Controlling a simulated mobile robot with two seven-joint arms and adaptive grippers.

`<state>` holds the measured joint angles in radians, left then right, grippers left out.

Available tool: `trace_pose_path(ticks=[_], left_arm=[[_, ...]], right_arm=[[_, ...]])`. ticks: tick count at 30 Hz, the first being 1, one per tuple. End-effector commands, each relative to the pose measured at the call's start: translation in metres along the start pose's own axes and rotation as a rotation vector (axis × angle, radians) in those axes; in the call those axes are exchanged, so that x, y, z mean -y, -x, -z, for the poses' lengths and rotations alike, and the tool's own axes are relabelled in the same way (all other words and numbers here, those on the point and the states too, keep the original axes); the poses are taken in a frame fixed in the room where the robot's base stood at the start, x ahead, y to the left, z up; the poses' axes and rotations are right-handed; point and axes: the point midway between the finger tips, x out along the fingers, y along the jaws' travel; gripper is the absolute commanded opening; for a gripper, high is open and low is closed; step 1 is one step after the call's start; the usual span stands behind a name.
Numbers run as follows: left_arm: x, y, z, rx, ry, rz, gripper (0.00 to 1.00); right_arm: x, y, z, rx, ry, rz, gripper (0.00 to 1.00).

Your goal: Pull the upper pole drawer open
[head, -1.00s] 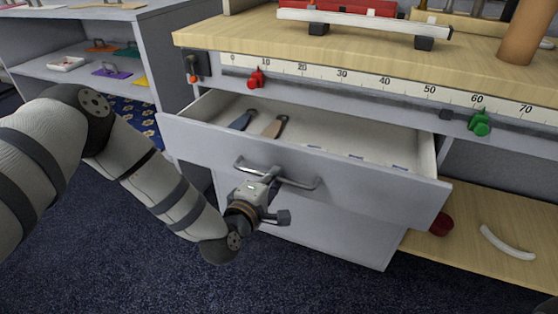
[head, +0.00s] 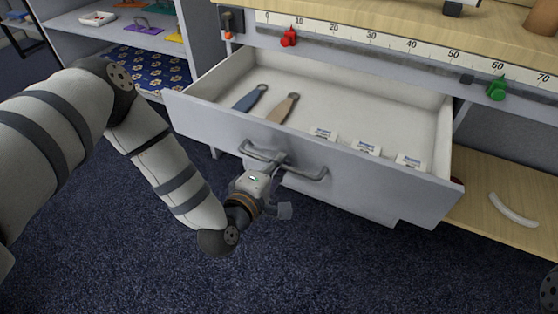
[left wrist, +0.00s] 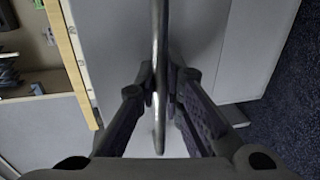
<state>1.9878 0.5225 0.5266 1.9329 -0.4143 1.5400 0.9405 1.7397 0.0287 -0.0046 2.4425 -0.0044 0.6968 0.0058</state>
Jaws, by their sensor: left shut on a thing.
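The upper drawer (head: 330,180) is a grey-fronted box with a white inside, pulled well out from under the wooden worktop. Its curved metal handle (head: 308,174) runs across the middle of the front. My left gripper (head: 268,172) is at the left part of the handle and shut on it. In the left wrist view the handle (left wrist: 159,60) passes between the two fingers of my left gripper (left wrist: 160,88). Inside the drawer lie a blue-handled tool (head: 250,98), a tan-handled tool (head: 281,108) and several small white labelled packs (head: 366,148). My right gripper is not in view.
The worktop edge carries a ruler (head: 372,45) with a red clamp (head: 289,37) and a green clamp (head: 497,89). A shelf (head: 105,30) stands at the left. A white curved piece (head: 512,210) lies on a low wooden shelf at right. Carpet is clear in front.

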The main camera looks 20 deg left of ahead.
Motion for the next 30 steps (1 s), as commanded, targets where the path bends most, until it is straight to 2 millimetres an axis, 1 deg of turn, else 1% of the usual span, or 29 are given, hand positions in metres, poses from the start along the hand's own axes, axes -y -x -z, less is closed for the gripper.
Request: trace_pose_path(ticks=[6, 7, 8, 9, 10, 19, 20, 23, 27, 30], left_arm=[[-0.001, 0.000, 0.000, 0.000, 0.001, -0.002, 0.00], [-0.001, 0.000, 0.000, 0.000, 0.001, -0.002, 0.11], [-0.001, 0.000, 0.000, 0.000, 0.001, -0.002, 0.18], [-0.001, 0.000, 0.000, 0.000, 0.001, -0.002, 0.27], [-0.001, 0.000, 0.000, 0.000, 0.001, -0.002, 0.29], [0.000, 0.002, 0.000, 0.000, 0.000, 0.000, 0.29], [0.000, 0.005, 0.000, 0.000, 0.000, 0.001, 0.29], [0.001, 0.025, 0.000, 0.001, 0.002, 0.004, 0.29], [0.001, 0.065, 0.000, 0.000, 0.003, 0.006, 0.29], [0.001, 0.089, 0.000, 0.001, 0.003, 0.004, 0.29]], right_arm=[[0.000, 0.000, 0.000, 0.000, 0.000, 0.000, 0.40], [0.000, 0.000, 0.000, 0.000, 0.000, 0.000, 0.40], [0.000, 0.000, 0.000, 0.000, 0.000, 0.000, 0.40], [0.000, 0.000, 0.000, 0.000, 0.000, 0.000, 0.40], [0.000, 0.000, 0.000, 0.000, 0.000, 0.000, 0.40], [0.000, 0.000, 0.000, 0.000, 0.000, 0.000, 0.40], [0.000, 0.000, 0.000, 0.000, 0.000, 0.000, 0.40], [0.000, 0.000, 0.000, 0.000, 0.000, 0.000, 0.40], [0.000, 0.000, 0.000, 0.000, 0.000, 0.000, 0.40], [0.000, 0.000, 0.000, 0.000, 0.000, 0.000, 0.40]])
